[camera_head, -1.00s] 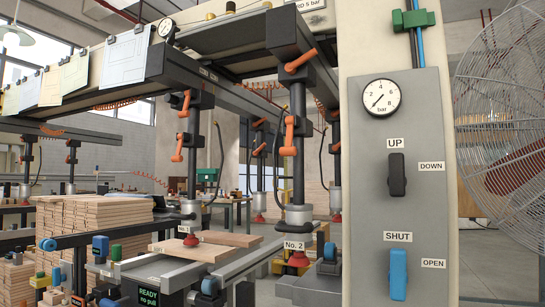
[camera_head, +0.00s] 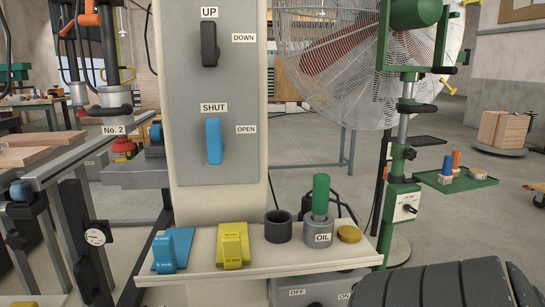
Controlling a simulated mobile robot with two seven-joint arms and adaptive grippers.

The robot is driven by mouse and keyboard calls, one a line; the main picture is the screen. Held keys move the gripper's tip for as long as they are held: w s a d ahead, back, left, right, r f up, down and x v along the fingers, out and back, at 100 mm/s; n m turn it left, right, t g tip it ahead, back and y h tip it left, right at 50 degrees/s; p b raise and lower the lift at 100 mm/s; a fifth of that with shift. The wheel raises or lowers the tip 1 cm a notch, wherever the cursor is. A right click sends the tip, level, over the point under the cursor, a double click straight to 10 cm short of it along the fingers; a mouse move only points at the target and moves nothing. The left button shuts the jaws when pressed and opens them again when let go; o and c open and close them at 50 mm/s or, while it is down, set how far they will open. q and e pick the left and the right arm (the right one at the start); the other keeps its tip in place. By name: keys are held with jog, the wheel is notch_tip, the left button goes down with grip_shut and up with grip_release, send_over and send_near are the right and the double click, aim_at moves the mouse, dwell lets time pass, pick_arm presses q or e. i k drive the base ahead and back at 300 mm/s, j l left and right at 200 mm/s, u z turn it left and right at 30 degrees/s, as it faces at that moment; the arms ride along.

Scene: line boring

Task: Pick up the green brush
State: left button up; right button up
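A green cylindrical handle (camera_head: 320,194), which looks like the green brush, stands upright in a grey pot labelled OIL (camera_head: 319,234) on a cream shelf (camera_head: 200,274) below the switch panel. Its lower end is hidden inside the pot, so I cannot see bristles.
An empty dark cup (camera_head: 278,226) and a yellow round lid (camera_head: 349,234) flank the pot. A yellow block (camera_head: 232,245) and a blue one (camera_head: 172,250) sit further left. A green tray (camera_head: 470,183) holds blue and orange-handled brushes. A dark ribbed shape fills the bottom right.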

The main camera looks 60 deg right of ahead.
aim_at(319, 207)
jog(key=z, duration=2.1)
